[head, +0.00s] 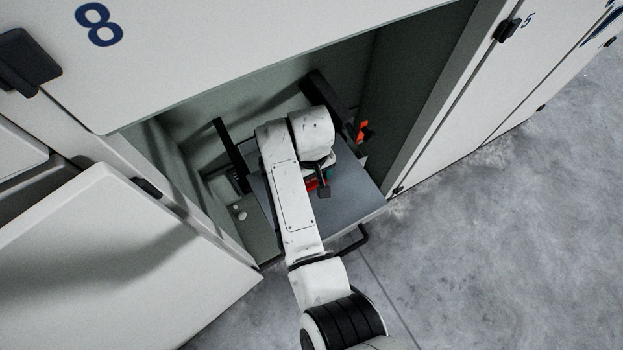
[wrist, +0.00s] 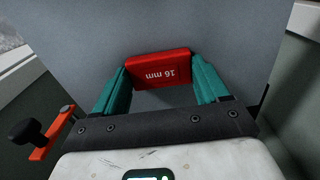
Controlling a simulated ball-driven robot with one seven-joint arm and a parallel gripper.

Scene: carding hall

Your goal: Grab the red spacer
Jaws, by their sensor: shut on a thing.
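The red spacer (wrist: 158,66) is a red block marked "16 mm", seen upside down in the wrist view. My gripper (wrist: 160,80) has its two teal fingers against the left and right ends of the spacer and is shut on it. In the head view, a small part of the red spacer (head: 312,184) shows beside my gripper (head: 318,180), mostly hidden by my white arm. Both are over a grey shelf inside the open cabinet bay. I cannot tell whether the spacer touches the shelf.
The grey shelf (head: 350,199) has a dark handle (head: 354,243) in front. An orange part with a black knob (wrist: 42,142) is at the lower left of the wrist view. An open white door (head: 110,265) stands left. Grey floor (head: 500,230) is clear at right.

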